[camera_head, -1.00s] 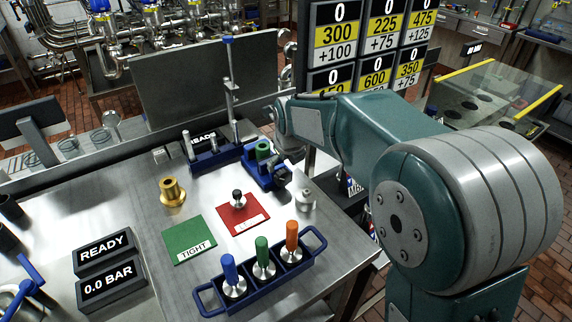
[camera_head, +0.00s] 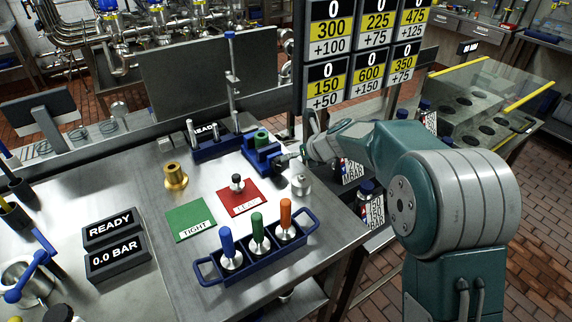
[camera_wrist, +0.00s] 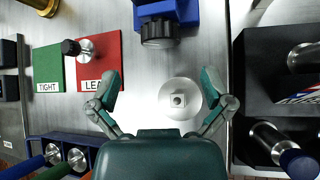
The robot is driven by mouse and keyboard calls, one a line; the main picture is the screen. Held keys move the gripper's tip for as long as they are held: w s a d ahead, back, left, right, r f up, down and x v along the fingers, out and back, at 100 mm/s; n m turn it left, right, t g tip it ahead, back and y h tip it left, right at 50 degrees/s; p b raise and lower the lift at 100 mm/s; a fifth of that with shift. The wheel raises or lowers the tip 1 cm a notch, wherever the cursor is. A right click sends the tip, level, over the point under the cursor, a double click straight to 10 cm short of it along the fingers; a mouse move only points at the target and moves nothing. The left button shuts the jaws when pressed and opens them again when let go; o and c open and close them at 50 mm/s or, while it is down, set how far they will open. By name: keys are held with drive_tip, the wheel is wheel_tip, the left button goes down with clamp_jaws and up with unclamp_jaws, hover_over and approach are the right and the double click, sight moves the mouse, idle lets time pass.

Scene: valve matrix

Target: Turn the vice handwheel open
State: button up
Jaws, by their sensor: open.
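The blue vice (camera_head: 258,152) stands at the right rear of the steel bench and holds a green part (camera_head: 262,137). The vice (camera_wrist: 182,12) also shows at the top of the wrist view. Its dark round handwheel (camera_wrist: 157,32) faces my gripper. My gripper (camera_wrist: 161,84) is open and empty, with its teal fingers spread wide. The handwheel lies ahead of the fingertips, roughly in line with the gap and apart from both fingers. In the head view my gripper (camera_head: 291,161) is small and partly hidden, close to the handwheel side of the vice.
A round silver piece with a square top (camera_wrist: 180,98) lies below the gap, near the right finger. A red LEAK mat (camera_head: 240,203) with a black-knobbed piece, a green TIGHT mat (camera_head: 190,222) and a blue rack (camera_head: 262,258) are nearby. The bench's right edge is close.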

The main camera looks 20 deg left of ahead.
sight(280, 163)
drive_tip(key=x, duration=0.8)
drive_tip(key=shift+d+f, duration=0.1)
drive_tip(key=shift+w+a+f, duration=0.1)
drive_tip(key=shift+a+f, duration=0.15)
drive_tip(key=shift+a, duration=0.15)
drive_tip(key=shift+d, duration=0.1)
drive_tip(key=c, duration=1.1)
